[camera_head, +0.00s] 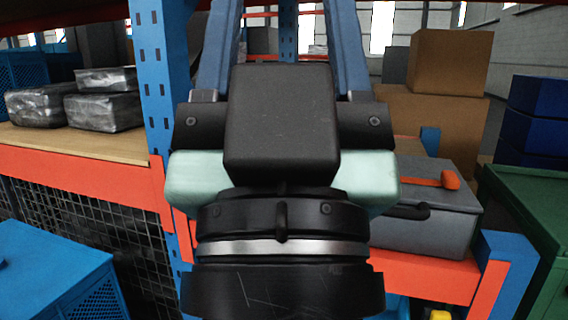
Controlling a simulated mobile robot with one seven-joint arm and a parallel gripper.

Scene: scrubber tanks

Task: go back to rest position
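My gripper (282,20) is in the middle of the head view, pointing away from the camera. Its two long blue fingers stand apart with a clear gap between them, and nothing shows in the gap. The fingertips run out at the top edge of the picture. Its black and pale green body and the black wrist with a silver ring fill the centre and hide part of the shelf behind.
A blue shelf upright (160,110) stands close at left, with an orange beam (85,180). Wrapped packages (104,111) lie on the left shelf. A grey case (440,215) and cardboard boxes (450,62) are at right. A blue crate (50,275) and green cabinet (535,205) flank me.

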